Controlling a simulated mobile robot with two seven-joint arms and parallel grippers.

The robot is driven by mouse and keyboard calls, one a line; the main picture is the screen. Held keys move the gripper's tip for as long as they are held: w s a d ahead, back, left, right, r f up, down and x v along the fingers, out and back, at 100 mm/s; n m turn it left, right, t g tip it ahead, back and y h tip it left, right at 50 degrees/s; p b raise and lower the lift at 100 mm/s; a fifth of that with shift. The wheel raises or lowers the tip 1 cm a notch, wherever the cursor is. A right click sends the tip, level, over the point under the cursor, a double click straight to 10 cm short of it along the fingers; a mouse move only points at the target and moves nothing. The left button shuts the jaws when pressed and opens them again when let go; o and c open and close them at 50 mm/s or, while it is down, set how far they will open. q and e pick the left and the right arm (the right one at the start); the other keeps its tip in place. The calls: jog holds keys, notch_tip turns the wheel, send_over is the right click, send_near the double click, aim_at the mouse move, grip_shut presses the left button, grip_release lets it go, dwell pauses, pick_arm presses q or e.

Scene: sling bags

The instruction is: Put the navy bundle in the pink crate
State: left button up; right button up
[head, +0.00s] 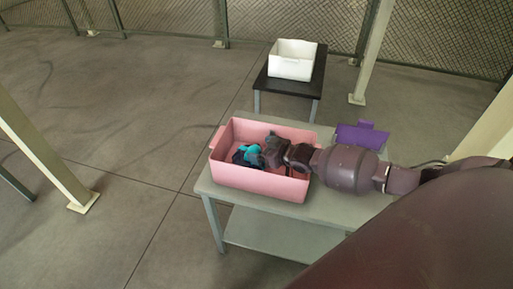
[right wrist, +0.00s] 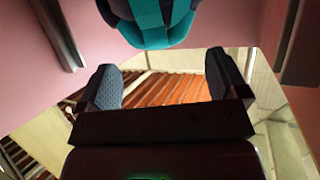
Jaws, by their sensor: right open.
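The navy bundle (head: 240,157), dark blue with teal parts, lies inside the pink crate (head: 258,181), toward its left end. My right gripper (head: 262,153) reaches into the crate from the right, at the bundle's right side, and hides part of it. In the right wrist view, the bundle (right wrist: 152,22) shows at the top, beyond the open fingers (right wrist: 162,66). Nothing is between the fingers, and a gap shows between them and the bundle. The crate's pink wall (right wrist: 30,50) also shows there. My left gripper is out of view.
The crate stands on a grey-green table (head: 335,204) with a lower shelf. A purple object (head: 362,137) lies at the table's back right, behind my right arm. A white bin (head: 292,60) stands on a dark table behind. Posts and a mesh fence surround open floor at left.

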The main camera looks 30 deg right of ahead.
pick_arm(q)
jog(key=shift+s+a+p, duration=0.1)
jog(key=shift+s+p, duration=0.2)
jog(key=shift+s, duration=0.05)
pick_arm(e)
jog(key=v, duration=0.3)
jog(key=shift+s+r, duration=0.15)
jog(key=shift+s, duration=0.05)
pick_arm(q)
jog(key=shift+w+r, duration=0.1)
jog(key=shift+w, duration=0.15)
